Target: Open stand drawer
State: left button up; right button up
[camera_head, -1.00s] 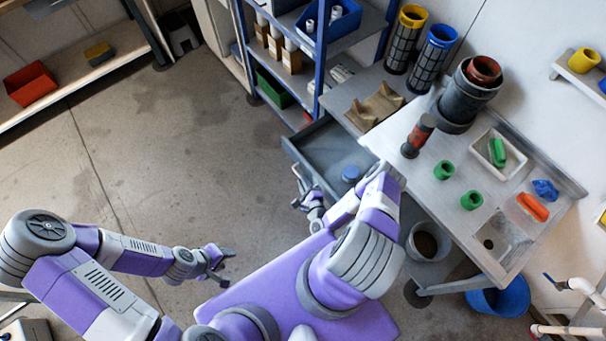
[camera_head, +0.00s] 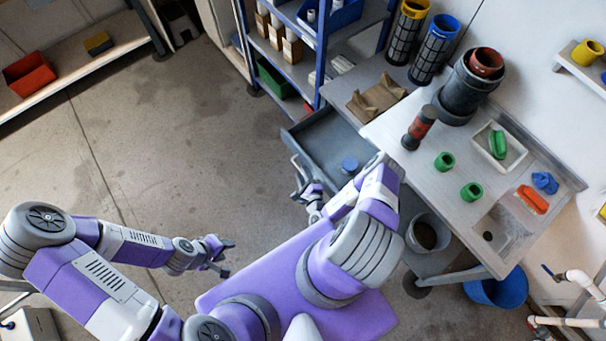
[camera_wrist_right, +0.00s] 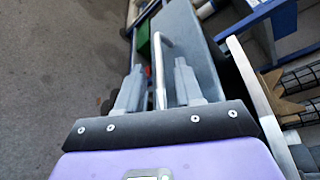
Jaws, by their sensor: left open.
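The grey stand drawer (camera_head: 318,140) is pulled out from under the workbench in the head view, with a small blue round item (camera_head: 350,165) inside. Its front and a pale bar handle (camera_wrist_right: 162,62) show in the right wrist view. My right gripper (camera_head: 299,180) is at the drawer's front. In the right wrist view my right gripper (camera_wrist_right: 158,88) has its fingers apart on both sides of the handle, with gaps visible between fingers and bar. My left gripper (camera_head: 226,257) is open and empty above the floor, away from the drawer.
The workbench (camera_head: 440,190) carries a red-and-black tool (camera_head: 419,128), green rings (camera_head: 445,161) and a dark cylinder (camera_head: 466,92). A blue-framed shelf (camera_head: 322,60) stands behind the drawer. A grey bucket (camera_head: 428,233) and a blue bucket (camera_head: 497,289) are below the bench.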

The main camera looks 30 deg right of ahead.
jog(key=v, duration=0.7)
jog(key=shift+r, duration=0.1)
